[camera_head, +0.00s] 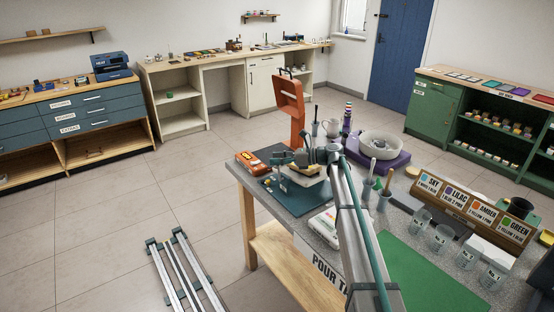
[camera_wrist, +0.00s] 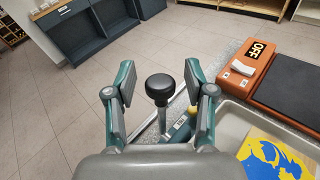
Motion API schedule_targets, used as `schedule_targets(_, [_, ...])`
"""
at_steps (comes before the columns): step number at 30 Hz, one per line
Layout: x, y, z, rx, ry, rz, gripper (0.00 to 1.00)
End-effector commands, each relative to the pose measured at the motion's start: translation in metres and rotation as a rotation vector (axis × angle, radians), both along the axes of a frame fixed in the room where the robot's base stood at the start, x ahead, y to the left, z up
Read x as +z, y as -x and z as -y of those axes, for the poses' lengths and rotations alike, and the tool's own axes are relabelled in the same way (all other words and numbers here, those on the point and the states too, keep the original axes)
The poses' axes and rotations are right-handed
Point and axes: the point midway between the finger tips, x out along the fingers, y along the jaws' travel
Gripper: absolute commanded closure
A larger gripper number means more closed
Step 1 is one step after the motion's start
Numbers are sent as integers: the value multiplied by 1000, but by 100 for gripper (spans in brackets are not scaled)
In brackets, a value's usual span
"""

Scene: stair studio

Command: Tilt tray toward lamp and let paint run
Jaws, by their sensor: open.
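My gripper (camera_wrist: 160,72) is open and empty, one finger on each side of a round black knob (camera_wrist: 160,90) on a thin metal post. The knob sits between the fingers with gaps to both. A pale tray (camera_wrist: 232,125) at the lower right of the wrist view holds a panel with yellow and blue paint (camera_wrist: 275,160). In the head view my gripper (camera_head: 312,158) is above the table's far end, partly hiding the tray (camera_head: 304,182). An orange lamp-like stand (camera_head: 290,100) rises behind it. An orange body marked OFF (camera_wrist: 268,60) lies beyond the tray in the wrist view.
An orange box (camera_head: 252,162) lies left of the tray on the table. A white round bowl (camera_head: 381,145), stirring cups and labelled colour cards (camera_head: 470,210) stand to the right. A green sheet (camera_head: 430,275) lies nearer. Open tiled floor (camera_head: 185,195) is left of the table.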

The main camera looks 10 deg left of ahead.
Motion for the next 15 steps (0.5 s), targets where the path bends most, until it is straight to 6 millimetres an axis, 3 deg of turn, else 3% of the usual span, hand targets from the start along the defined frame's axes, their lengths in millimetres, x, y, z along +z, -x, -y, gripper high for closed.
schedule_targets(5, [3, 0, 19, -3, 1, 0, 46])
schedule_targets(15, [13, 3, 81, -2, 0, 0, 46])
